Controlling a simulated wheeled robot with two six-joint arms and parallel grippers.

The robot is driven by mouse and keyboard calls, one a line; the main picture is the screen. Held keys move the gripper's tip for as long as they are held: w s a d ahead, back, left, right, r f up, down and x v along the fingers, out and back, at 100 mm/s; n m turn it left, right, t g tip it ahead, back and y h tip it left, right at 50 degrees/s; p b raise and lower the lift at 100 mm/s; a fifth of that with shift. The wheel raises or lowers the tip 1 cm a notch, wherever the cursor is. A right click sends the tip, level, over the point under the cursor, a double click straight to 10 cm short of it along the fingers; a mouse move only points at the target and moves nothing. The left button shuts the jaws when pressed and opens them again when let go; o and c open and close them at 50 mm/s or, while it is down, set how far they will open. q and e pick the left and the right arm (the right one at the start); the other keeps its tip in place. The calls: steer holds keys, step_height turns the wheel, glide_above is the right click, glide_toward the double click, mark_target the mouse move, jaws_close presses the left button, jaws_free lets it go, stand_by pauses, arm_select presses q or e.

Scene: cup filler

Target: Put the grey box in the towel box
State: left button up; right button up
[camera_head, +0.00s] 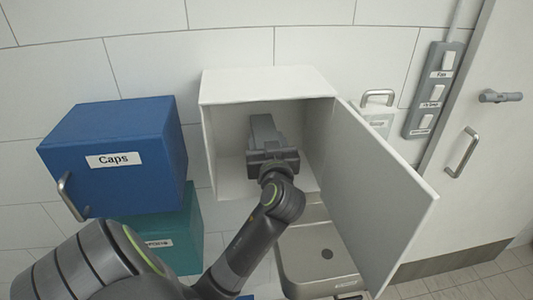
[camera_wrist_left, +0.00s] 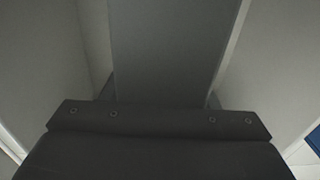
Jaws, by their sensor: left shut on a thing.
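The grey box (camera_head: 264,130) is inside an open white box (camera_head: 268,86) in the head view. My left gripper (camera_head: 272,158) reaches in through the front opening and is shut on the grey box. The grey box fills the middle of the left wrist view (camera_wrist_left: 165,50), upright between pale side walls. The gripper's fingertips and the underside of the grey box are hidden, so I cannot tell whether it touches the floor inside. No towel label shows on the white box. My right gripper is not in view.
The white box's door (camera_head: 380,190) stands open to the right. A blue box labelled Caps (camera_head: 115,130) sits on a teal box (camera_head: 180,225) at left. A metal basin (camera_head: 315,255) lies below. A switch panel (camera_head: 435,90) and a door (camera_head: 490,150) are at right.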

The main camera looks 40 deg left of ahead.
arm_select(q)
steer(key=f, duration=0.3)
steer(key=shift+w+a+f, duration=0.15)
steer(key=shift+a+f, duration=0.05)
steer(key=shift+f, duration=0.15)
steer(key=shift+d+f, duration=0.1)
steer(key=o, duration=1)
steer(key=shift+o, duration=0.5)
